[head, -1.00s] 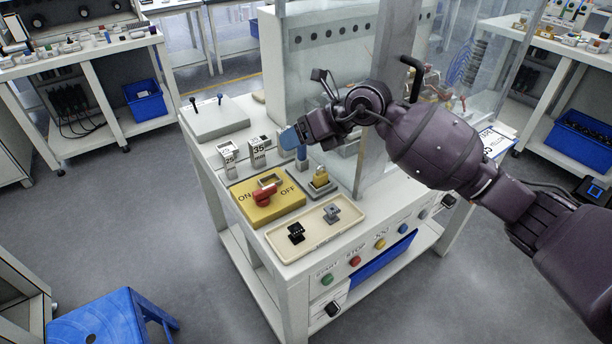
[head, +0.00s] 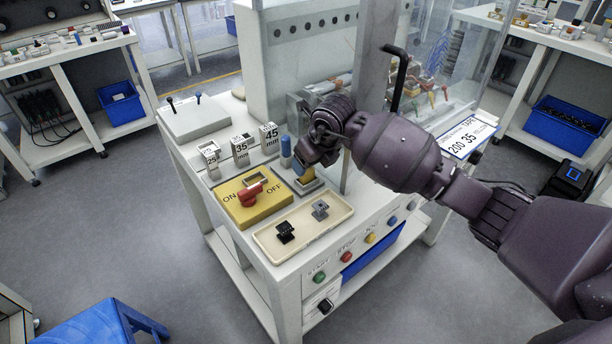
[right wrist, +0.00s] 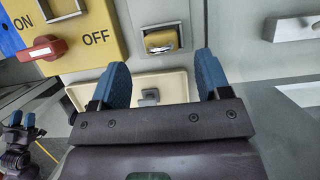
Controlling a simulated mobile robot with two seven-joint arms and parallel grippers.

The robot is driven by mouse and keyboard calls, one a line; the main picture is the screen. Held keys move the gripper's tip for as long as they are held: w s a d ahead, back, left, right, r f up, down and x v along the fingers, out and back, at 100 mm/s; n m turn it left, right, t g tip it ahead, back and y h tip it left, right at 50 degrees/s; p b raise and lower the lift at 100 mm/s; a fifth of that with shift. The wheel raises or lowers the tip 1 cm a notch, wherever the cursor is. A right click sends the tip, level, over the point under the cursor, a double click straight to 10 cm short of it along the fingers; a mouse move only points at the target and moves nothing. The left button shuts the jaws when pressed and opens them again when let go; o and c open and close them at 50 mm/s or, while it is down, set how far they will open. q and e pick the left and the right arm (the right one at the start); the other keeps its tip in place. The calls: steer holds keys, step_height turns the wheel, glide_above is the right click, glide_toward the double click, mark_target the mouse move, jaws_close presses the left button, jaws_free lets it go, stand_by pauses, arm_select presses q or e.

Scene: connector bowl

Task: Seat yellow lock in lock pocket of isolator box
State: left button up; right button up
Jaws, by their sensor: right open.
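The yellow lock (right wrist: 161,40) sits in a small grey holder, ahead of my right gripper in the right wrist view; in the head view it (head: 305,180) is partly hidden by that gripper. My right gripper (right wrist: 161,61) is open and empty, its blue fingers spread to either side of the lock's line, not gripping it. The yellow isolator box (head: 262,207) with a red ON/OFF switch (head: 250,194) stands left of the lock. Its framed pocket (head: 257,180) is behind the switch. My left gripper (right wrist: 22,119) shows small in the right wrist view, fingers apart.
A cream tray (head: 285,243) with a black and a grey part lies in front.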

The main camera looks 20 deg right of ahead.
steer(key=shift+b+x, duration=0.6)
steer(key=shift+x, duration=2.1)
steer(key=shift+w+r, duration=0.1)
steer(key=shift+r, duration=0.1)
steer(key=c, duration=1.1)
steer(key=shift+o, duration=0.2)
